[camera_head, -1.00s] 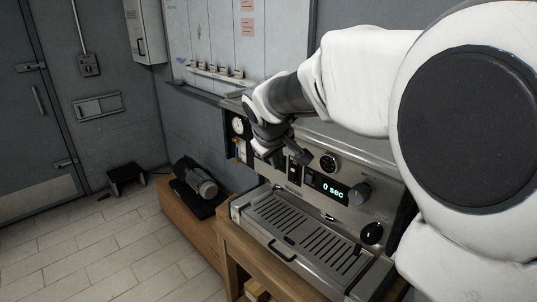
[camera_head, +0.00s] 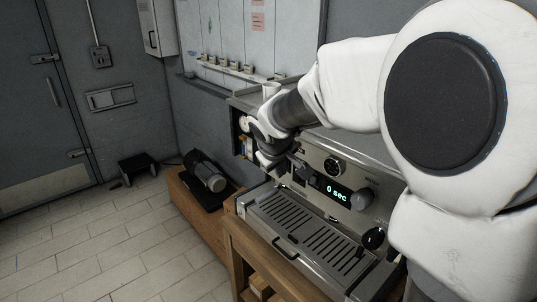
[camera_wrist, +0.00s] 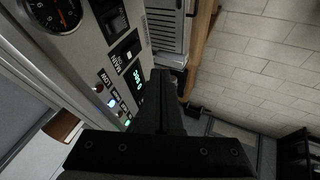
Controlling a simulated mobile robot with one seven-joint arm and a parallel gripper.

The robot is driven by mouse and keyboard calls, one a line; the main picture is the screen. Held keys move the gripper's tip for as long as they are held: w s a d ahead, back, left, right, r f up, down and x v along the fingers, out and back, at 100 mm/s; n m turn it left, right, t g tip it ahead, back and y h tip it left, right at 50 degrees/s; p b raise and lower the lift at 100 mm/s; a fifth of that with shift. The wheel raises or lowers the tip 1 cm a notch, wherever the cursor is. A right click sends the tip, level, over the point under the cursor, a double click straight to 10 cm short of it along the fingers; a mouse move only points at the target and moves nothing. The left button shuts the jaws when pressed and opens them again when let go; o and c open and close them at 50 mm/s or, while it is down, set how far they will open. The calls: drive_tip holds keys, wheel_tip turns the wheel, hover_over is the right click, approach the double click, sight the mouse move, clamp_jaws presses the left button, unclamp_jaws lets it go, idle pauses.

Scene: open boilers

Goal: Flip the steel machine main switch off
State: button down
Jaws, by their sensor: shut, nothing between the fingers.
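The steel machine (camera_head: 347,233) stands on a wooden stand at the right of the head view. Its front panel carries black switches, a dial and a lit display. In the wrist view, a black rocker switch (camera_wrist: 114,22) sits beside the dial, with a second switch plate (camera_wrist: 126,48) below it. My gripper (camera_wrist: 161,72) is shut and empty in front of this panel.
A dial (camera_wrist: 55,13) and small lamps (camera_wrist: 112,103), some lit, are close by on the panel. A knob (camera_head: 362,198) sticks out right of the green display (camera_head: 337,194). A cup (camera_head: 270,90) stands on the machine's top. The tiled floor (camera_head: 110,250) is clear at left.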

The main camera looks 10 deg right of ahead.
sight(294, 180)
drive_tip(key=w+d+f+p, duration=0.2)
drive_tip(key=w+d+f, duration=0.2)
drive_tip(key=w+f, duration=0.2)
drive_tip(key=shift+w+d+f, duration=0.15)
drive_tip(key=shift+d+f, duration=0.15)
drive_tip(key=shift+f, duration=0.1)
drive_tip(key=b, duration=0.2)
drive_tip(key=shift+w+d+h+b, duration=0.15)
drive_tip(key=shift+h+b, duration=0.15)
